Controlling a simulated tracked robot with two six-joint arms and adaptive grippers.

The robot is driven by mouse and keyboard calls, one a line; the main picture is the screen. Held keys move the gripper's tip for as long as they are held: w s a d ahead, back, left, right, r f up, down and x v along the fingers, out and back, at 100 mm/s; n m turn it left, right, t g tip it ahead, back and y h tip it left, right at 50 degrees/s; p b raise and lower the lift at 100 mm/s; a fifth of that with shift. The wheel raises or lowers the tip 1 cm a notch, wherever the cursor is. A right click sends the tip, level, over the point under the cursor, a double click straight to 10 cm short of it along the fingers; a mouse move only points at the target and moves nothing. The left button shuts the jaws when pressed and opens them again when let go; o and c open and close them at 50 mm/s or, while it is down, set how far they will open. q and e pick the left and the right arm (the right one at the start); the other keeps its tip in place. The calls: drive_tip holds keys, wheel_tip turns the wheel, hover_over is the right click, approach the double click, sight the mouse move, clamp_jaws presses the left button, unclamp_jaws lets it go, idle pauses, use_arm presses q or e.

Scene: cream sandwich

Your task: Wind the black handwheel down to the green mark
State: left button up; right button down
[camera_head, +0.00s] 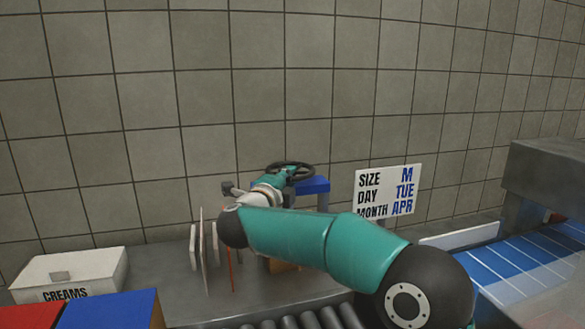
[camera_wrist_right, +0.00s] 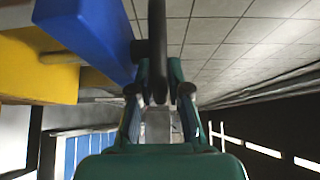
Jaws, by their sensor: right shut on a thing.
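The black handwheel (camera_head: 305,166) shows in the head view near the wall, on top of a device with a blue arm (camera_head: 314,186). My right gripper (camera_head: 281,177) reaches it from the front and is shut on its rim. In the right wrist view the black rim (camera_wrist_right: 157,40) runs down between the two fingers of my right gripper (camera_wrist_right: 159,92). My right arm hides most of the device below the wheel. I cannot see the green mark in either view. My left gripper is not in view.
A sign reading SIZE M, DAY TUE, MONTH APR (camera_head: 388,191) stands right of the wheel. Thin upright plates (camera_head: 203,250) stand left of my arm. A white CREAMS box (camera_head: 70,272) is at far left; a blue conveyor (camera_head: 530,265) is at right. Rollers (camera_head: 300,320) lie in front.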

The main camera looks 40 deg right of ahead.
drive_tip(key=shift+w+a+f+m+g+h+p, duration=0.1)
drive_tip(key=shift+w+m+g+h+p, duration=0.25)
drive_tip(key=shift+g, duration=0.3)
drive_tip(key=shift+a+f+m+g+h+p, duration=0.15)
drive_tip(key=shift+m+g+p, duration=0.15)
drive_tip(key=shift+m+g, duration=0.3)
drive_tip(key=c, duration=1.4)
unclamp_jaws()
drive_tip(key=shift+r, duration=0.1)
drive_tip(key=v, duration=1.2)
drive_tip(key=shift+w, duration=0.1)
